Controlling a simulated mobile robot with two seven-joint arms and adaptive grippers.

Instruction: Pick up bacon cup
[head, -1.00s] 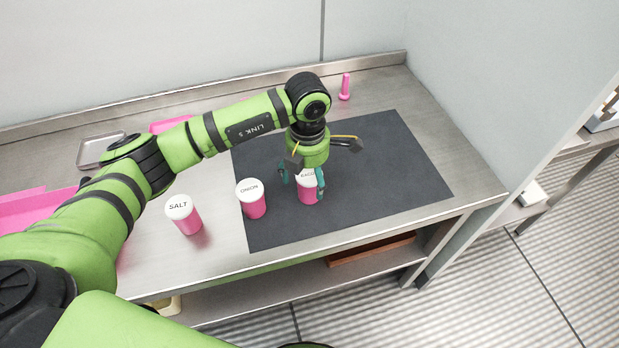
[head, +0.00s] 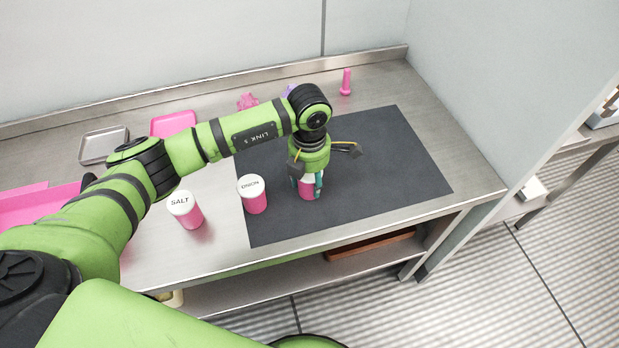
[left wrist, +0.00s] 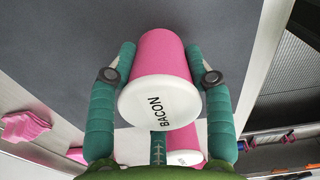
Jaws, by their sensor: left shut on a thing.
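The bacon cup (left wrist: 165,62) is pink with a white lid lettered BACON. In the left wrist view it sits between the two green fingers of my left gripper (left wrist: 163,75), which is shut on it. In the head view the left gripper (head: 308,184) points down over the bacon cup (head: 306,192), and its lid is hidden. The cup is upright on the dark mat (head: 390,160), and I cannot tell whether it is lifted. My right gripper is not in view.
The ONION cup (head: 254,202) stands on the mat just left of the gripper. The SALT cup (head: 189,216) stands on the bare metal table further left. The mat's right side is clear.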

